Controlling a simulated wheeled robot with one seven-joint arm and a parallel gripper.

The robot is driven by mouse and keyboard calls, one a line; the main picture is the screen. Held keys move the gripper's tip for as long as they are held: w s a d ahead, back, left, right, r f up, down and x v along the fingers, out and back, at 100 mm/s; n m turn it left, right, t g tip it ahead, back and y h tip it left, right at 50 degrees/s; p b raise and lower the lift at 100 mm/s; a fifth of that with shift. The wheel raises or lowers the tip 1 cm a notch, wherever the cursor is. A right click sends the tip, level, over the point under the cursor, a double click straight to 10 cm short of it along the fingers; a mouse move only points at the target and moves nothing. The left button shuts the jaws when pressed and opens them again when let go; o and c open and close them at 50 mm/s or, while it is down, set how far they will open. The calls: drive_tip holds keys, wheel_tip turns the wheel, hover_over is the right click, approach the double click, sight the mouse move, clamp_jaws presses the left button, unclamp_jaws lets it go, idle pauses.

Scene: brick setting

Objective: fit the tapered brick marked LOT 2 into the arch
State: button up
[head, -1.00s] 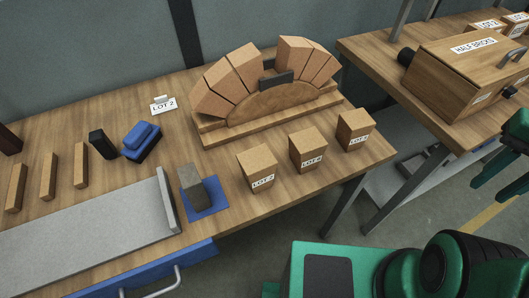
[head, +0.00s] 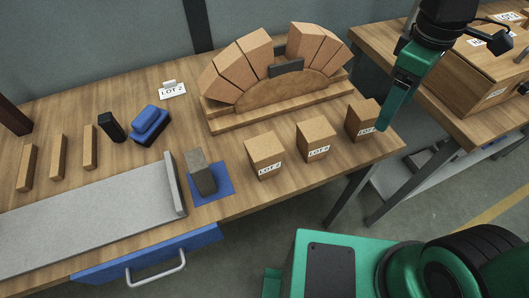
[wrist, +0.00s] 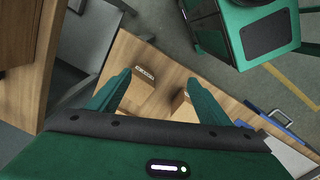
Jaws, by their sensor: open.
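Three tapered bricks with white LOT labels stand apart along the table's front right: a left one (head: 265,154), a middle one (head: 316,139) and a right one (head: 363,119). The digits are too small to read surely. The wooden arch form (head: 280,92) stands behind them, with several tapered bricks on both sides and a gap at the crown above a dark grey block (head: 286,67). My gripper (head: 384,126) is beside and in front of the right brick, fingers pointing down. In the wrist view its fingers (wrist: 158,77) are spread and empty, with a labelled brick (wrist: 144,90) beyond them.
A LOT 2 card (head: 172,90) stands left of the arch. A grey brick (head: 201,172) is on a blue mat (head: 222,187), beside a grey tray (head: 90,220). A half-bricks box (head: 450,85) sits on the second table, across a gap.

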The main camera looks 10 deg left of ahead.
sight(264, 145)
drive_tip(key=a+n, duration=0.2)
drive_tip(key=a, duration=0.3)
drive_tip(key=s+a+n, duration=0.1)
drive_tip(key=a+n, duration=0.2)
drive_tip(key=a, duration=0.2)
drive_tip(key=s+a+n, duration=0.1)
drive_tip(key=a+n, duration=0.2)
drive_tip(key=a, duration=0.2)
drive_tip(key=shift+a+f, duration=0.15)
drive_tip(key=shift+a, duration=0.25)
drive_tip(key=s+a+n, duration=0.1)
drive_tip(key=a+n, duration=0.1)
drive_tip(key=a, duration=0.1)
drive_tip(key=s+a+n, duration=0.2)
drive_tip(key=a, duration=0.1)
drive_tip(key=s+a+n, duration=0.1)
drive_tip(key=s+a, duration=0.1)
drive_tip(key=a, duration=0.1)
drive_tip(key=shift+s+a+f+n, duration=0.1)
drive_tip(key=shift+a+f+n, duration=0.1)
drive_tip(key=shift+a+n, duration=0.15)
drive_tip(key=shift+s+a+f, duration=0.2)
drive_tip(key=shift+f, duration=0.05)
drive_tip(key=shift+w+a+f, duration=0.1)
drive_tip(key=shift+w+f, duration=0.05)
drive_tip(key=shift+f, duration=2.45)
drive_tip(key=shift+w+f, duration=0.15)
drive_tip(key=shift+f, duration=2.4)
drive_tip(key=c, duration=1.4)
